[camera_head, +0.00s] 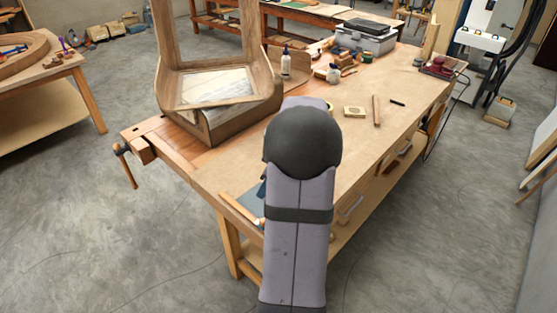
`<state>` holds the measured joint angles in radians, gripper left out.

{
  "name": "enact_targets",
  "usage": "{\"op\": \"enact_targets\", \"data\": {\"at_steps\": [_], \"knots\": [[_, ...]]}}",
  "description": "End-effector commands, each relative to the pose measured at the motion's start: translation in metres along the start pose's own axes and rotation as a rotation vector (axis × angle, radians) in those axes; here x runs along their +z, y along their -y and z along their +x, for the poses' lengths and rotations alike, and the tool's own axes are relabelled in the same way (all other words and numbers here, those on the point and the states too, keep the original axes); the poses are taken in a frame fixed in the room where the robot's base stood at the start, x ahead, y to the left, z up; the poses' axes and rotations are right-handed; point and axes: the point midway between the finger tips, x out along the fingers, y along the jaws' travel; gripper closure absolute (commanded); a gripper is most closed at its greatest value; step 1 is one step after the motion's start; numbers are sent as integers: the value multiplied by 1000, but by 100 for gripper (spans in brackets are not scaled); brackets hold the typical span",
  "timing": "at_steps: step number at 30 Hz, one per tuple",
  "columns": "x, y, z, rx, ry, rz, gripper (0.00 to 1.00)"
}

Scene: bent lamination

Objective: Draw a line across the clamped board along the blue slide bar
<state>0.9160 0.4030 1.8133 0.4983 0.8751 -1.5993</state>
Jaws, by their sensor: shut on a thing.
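My own arm stands in the middle of the head view, and its grey links and dark joint cover the front of the workbench (352,138). My gripper is hidden behind the arm, so its jaws and anything in them do not show. A small blue piece (262,190) peeks out left of the arm at the bench's front edge; I cannot tell whether it is the slide bar. A flat grey-blue sheet (238,206) lies beside it, partly covered. I cannot make out a clamped board or a drawn line.
A large curved wooden form (225,120) stands on the bench's left. A small bottle (285,62), a pale block (354,112), a wooden stick (377,110) and a dark pen-like item (398,102) stand or lie farther back. A grey toolbox (365,38) is at the rear. The right front bench top is clear.

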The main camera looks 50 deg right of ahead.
Motion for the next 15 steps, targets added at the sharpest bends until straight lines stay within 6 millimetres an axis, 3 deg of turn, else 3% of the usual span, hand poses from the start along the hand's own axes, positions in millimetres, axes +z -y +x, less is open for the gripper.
{"op": "enact_targets", "data": {"at_steps": [4, 9, 15], "knots": [[9, 18, 14, -66, -1, -156, 100], [8, 15, 15, -128, -1, -314, 100], [8, 15, 15, -158, -1, -384, 100]]}}
